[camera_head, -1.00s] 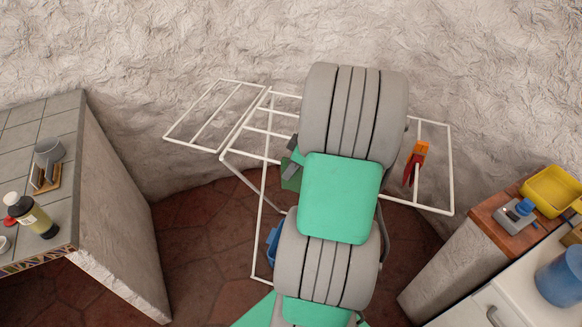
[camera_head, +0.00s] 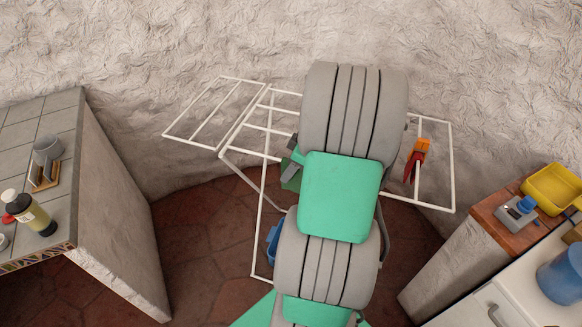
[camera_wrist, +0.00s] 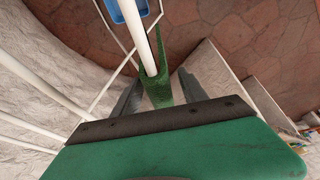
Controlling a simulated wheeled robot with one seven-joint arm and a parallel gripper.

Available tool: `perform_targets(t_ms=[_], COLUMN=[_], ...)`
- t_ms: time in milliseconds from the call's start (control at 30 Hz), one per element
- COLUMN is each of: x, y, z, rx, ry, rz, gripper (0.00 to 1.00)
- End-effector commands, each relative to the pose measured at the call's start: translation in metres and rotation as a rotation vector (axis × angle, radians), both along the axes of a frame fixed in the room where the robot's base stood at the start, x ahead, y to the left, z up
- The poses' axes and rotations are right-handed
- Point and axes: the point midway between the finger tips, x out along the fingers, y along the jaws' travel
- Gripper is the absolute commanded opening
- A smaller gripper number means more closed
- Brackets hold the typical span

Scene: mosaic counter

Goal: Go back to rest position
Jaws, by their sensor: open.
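My gripper (camera_wrist: 159,80) is open in the wrist view, with one dark finger on each side of a white rod of the drying rack. A green piece (camera_wrist: 161,88), perhaps cloth, is draped over that rod between the fingers. I cannot tell whether the fingers touch it. In the head view the green piece (camera_head: 291,177) shows just left of my arm, below the dark gripper parts. My arm covers the middle of the rack and hides most of my gripper.
The white drying rack (camera_head: 452,170) stands by the rough wall. An orange and red item (camera_head: 416,160) hangs on its right part, and a blue item (camera_head: 273,243) is low on the left. A tiled counter (camera_head: 62,110) is left; a wooden-topped counter (camera_head: 497,210) is right.

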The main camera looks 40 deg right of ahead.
Motion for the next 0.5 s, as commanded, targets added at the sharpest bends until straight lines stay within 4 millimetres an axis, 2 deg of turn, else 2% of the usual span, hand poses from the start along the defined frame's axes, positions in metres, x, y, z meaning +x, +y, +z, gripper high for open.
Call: perform_targets(t_ms=[167,400,500], x=[-0.004,-0.021,-0.025], y=[-0.004,-0.013,-0.015], z=[0.014,0.058,0.069], rx=[-0.003,-0.002,-0.002], ry=[-0.004,-0.002,-0.001], rz=[-0.001,-0.002,-0.001], gripper=[0.51,0.51,0.51])
